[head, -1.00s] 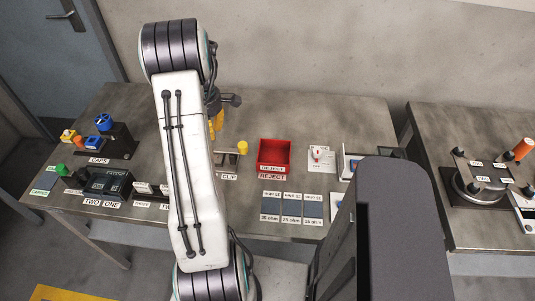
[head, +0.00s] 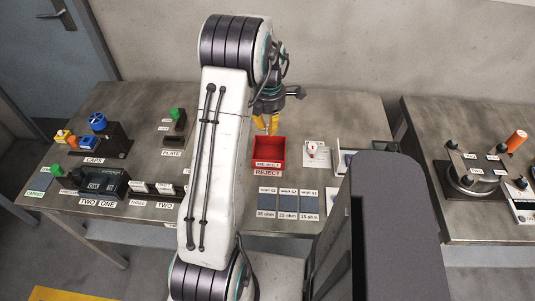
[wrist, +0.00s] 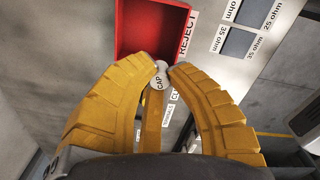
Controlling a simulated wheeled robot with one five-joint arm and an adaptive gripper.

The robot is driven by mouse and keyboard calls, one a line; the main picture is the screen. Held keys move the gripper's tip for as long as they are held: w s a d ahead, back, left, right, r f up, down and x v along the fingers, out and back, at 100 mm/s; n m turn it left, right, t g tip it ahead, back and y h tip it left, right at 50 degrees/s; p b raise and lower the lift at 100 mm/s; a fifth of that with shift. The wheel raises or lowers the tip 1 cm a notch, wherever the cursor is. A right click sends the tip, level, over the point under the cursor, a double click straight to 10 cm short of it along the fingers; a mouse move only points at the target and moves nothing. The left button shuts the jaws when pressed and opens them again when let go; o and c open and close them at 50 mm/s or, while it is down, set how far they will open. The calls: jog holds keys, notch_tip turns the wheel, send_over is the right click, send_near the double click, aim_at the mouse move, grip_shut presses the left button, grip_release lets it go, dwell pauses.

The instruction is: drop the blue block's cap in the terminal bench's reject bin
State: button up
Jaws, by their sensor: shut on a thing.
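My gripper (head: 266,124) shows yellow fingers, pointing down over the back part of the red reject bin (head: 282,151) in the head view. In the wrist view its fingertips (wrist: 168,69) are closed on a small grey-white piece, the cap (wrist: 161,66), with a "CAP" label just below it. The bin also shows in the wrist view (wrist: 145,32), just beyond the fingertips, and its visible inside looks empty. The held cap cannot be made out in the head view. A blue block (head: 88,142) sits by the "CAPS" label at the left of the bench.
A white switch panel (head: 316,153) stands right of the bin. Dark pads with ohm labels (head: 288,205) lie in front. A green-topped piece (head: 178,115) stands at the "PLATE" label. My arm hides the bench's middle. A second bench (head: 440,110) is at right.

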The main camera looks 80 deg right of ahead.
notch_tip(320, 180, down, 4)
jog(key=b, duration=0.2)
jog(key=shift+f+b, duration=0.25)
jog(key=shift+b, duration=0.1)
jog(key=o, duration=0.8)
jog(key=shift+o, duration=0.2)
jog(key=shift+r, duration=0.1)
notch_tip(320, 180, up, 12)
jog(key=shift+f, duration=0.1)
dwell(0.8)
